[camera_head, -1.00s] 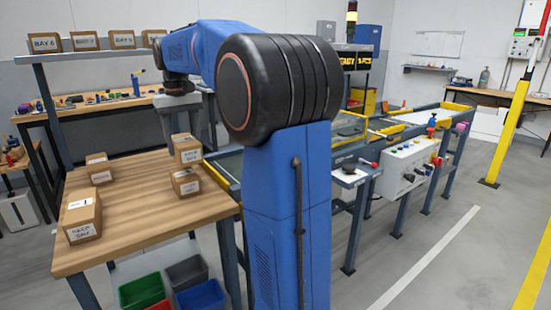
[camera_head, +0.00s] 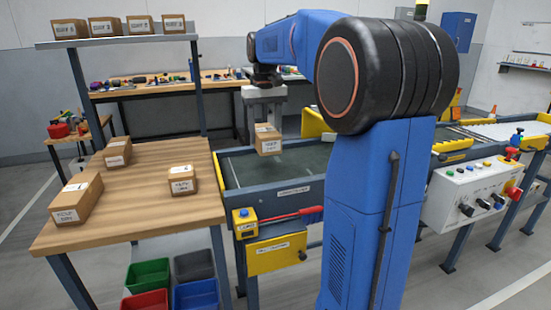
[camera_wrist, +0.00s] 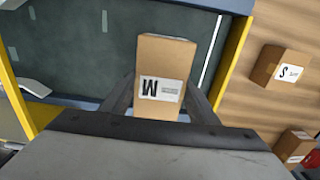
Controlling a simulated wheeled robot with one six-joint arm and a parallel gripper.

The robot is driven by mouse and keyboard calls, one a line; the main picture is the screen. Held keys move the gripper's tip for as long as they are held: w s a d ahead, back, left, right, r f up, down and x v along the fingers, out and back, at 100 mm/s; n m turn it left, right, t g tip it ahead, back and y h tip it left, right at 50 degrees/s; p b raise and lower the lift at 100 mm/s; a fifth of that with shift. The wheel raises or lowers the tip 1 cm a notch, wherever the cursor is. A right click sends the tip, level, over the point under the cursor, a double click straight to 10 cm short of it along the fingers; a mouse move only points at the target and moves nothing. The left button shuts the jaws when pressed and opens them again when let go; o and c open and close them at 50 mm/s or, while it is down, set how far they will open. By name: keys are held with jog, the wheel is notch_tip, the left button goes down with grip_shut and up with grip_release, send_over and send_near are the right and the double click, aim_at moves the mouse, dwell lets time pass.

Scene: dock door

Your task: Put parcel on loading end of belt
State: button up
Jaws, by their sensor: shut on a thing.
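The parcel (camera_head: 267,140) is a small brown box with a white label. My gripper (camera_head: 264,124) is shut on it and holds it over the near end of the belt (camera_head: 240,170). In the wrist view the parcel (camera_wrist: 163,75) shows a label with a large W, between my two fingers. The dark belt surface (camera_wrist: 70,45) lies beneath it, with the yellow-edged side rail close by. I cannot tell how high the parcel is above the belt. Part of the belt is hidden behind my arm.
Several other parcels stand on the wooden table (camera_head: 140,215), one (camera_head: 182,180) near the belt. A yellow box (camera_head: 245,222) and a red handle (camera_head: 296,216) are on the belt's front side. Colored bins (camera_head: 147,275) stand below. A control box (camera_head: 475,195) is at right.

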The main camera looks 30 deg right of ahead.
aim_at(265, 130)
jog(key=shift+f, duration=3.7)
jog(key=shift+f, duration=0.1)
jog(key=o, duration=1.2)
jog(key=shift+o, duration=0.2)
notch_tip(265, 130, up, 12)
jog(key=shift+r, duration=0.1)
jog(key=s+a+f+n+t, duration=0.1)
jog(key=s+a+f, duration=0.3)
jog(key=s+a, duration=0.3)
jog(key=s+a+f+n+t, duration=0.15)
jog(key=s+a+f, duration=0.25)
jog(key=s, duration=0.6)
jog(key=s+a+f+t, duration=0.1)
jog(key=s+a+f, duration=0.1)
jog(key=s+f, duration=0.4)
jog(key=s+a+f+t, duration=0.1)
jog(key=s+a+f, duration=0.2)
jog(key=s+f, duration=0.4)
jog(key=shift+s+f+n, duration=0.15)
jog(key=shift+f+n, duration=0.05)
jog(key=shift+n, duration=0.15)
